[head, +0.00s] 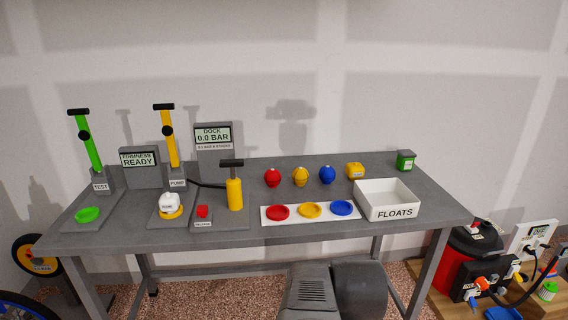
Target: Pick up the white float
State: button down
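A white, rounded float (168,202) with a small dark label sits on a yellow ring (171,213) on a grey base plate, left of the table's middle. The label's text is too small to read surely. The float looks upright and nothing covers it. My gripper is not in view. Grey parts at the bottom middle appear to be mine, but no fingers show.
A yellow pump (235,193) and red button (202,212) stand right of the float, a yellow lever (167,137) behind it. Red, yellow and blue floats (300,176) stand behind a strip of coloured dishes. An open white FLOATS bin (388,186) is at right.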

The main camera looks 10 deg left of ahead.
aim_at(169, 202)
jog(key=u, duration=1.2)
